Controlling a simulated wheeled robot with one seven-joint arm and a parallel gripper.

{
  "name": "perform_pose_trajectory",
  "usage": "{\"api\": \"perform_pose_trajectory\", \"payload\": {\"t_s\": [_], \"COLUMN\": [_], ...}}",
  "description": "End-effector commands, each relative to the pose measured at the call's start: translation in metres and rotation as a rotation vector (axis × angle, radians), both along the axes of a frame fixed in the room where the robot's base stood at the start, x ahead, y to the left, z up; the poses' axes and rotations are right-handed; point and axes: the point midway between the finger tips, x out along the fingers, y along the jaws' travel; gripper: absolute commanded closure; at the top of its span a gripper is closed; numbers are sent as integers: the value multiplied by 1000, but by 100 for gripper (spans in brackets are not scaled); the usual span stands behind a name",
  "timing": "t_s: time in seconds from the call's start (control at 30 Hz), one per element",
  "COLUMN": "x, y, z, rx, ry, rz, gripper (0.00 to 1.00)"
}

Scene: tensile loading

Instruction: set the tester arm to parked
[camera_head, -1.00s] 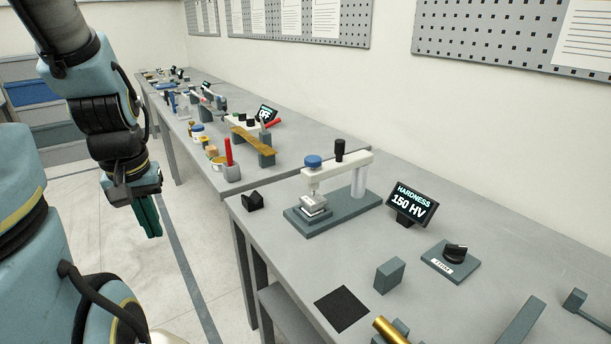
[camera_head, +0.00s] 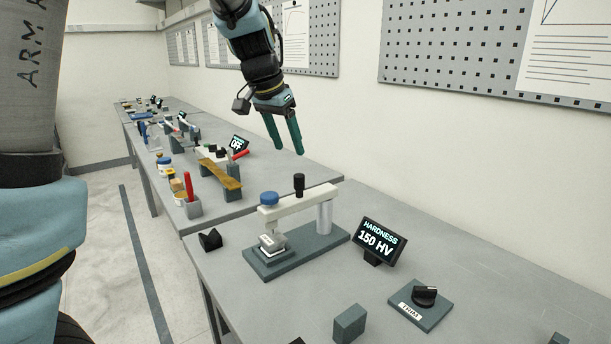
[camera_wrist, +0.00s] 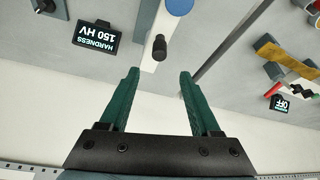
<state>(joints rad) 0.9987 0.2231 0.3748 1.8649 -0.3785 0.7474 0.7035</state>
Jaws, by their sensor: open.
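The hardness tester has a cream-white arm (camera_head: 285,208) reaching from a white post (camera_head: 324,216) over a dark grey-green base (camera_head: 318,243). A black upright knob (camera_head: 299,186) stands on the arm, and a blue round cap (camera_head: 269,199) tops its free end. That end is above a silver specimen block (camera_head: 272,243). My gripper (camera_head: 287,150) is open and empty, fingers pointing down, above and behind the tester. In the wrist view, the black knob (camera_wrist: 159,47) shows just beyond the gap between my open fingers (camera_wrist: 159,75), apart from them.
A screen (camera_head: 378,237) reading HARDNESS 150 HV stands right of the tester. A black rotary switch (camera_head: 424,295) on a labelled plate is nearer right. A black holder (camera_head: 210,239) stands left. The far table carries a yellow-brown bar (camera_head: 220,173) and an OFF screen (camera_head: 239,143).

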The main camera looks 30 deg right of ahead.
Motion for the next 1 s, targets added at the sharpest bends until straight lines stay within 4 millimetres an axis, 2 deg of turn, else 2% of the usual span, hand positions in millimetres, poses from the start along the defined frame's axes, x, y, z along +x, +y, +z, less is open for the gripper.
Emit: {"api": "perform_pose_trajectory", "payload": {"t_s": [0.17,0.6,0.8,1.0], "x": [2,15,17,18], "y": [-7,-32,-37,-38], "z": [-14,-84,-97,-99], "rx": [2,3,1,1], "ry": [2,1,-1,-1], "rz": [-6,-2,-3,-3], "gripper": [36,36,36,36]}}
